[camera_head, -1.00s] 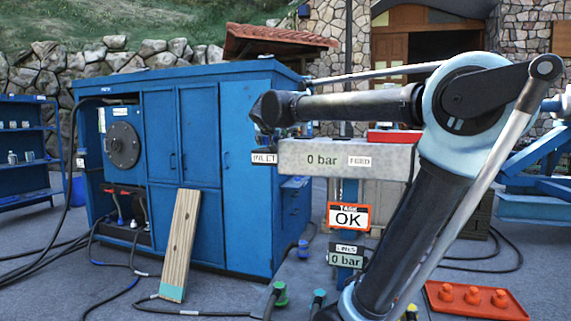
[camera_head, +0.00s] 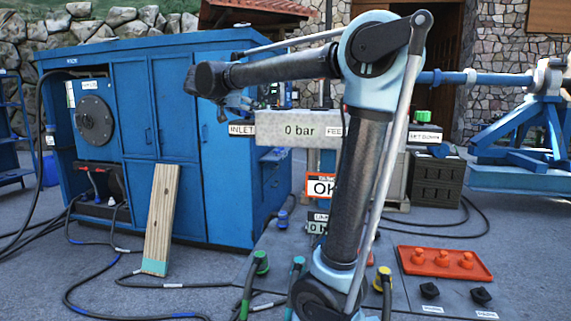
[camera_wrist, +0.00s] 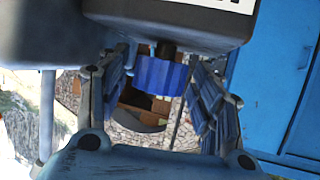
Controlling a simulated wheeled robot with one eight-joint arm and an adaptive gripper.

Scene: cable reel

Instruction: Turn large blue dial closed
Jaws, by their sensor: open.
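The blue dial (camera_wrist: 160,75) hangs on a short dark stem under a grey housing in the wrist view. My gripper (camera_wrist: 160,66) is open, with one finger on each side of the dial. Whether either finger touches the dial cannot be told. In the head view my gripper (camera_head: 235,103) is small and partly hidden below the forearm's end, at the left end of the grey box marked "0 bar" (camera_head: 300,130). The dial cannot be made out there. An "INLET" label (camera_head: 242,129) is just below my gripper.
A blue cabinet (camera_head: 170,150) stands behind at left, with a wooden board (camera_head: 160,215) leaning on it. Hoses with green fittings (camera_head: 261,263) lie in front. A red tray (camera_head: 445,263) with orange knobs is at right. A dark crate (camera_head: 437,180) stands beyond my arm.

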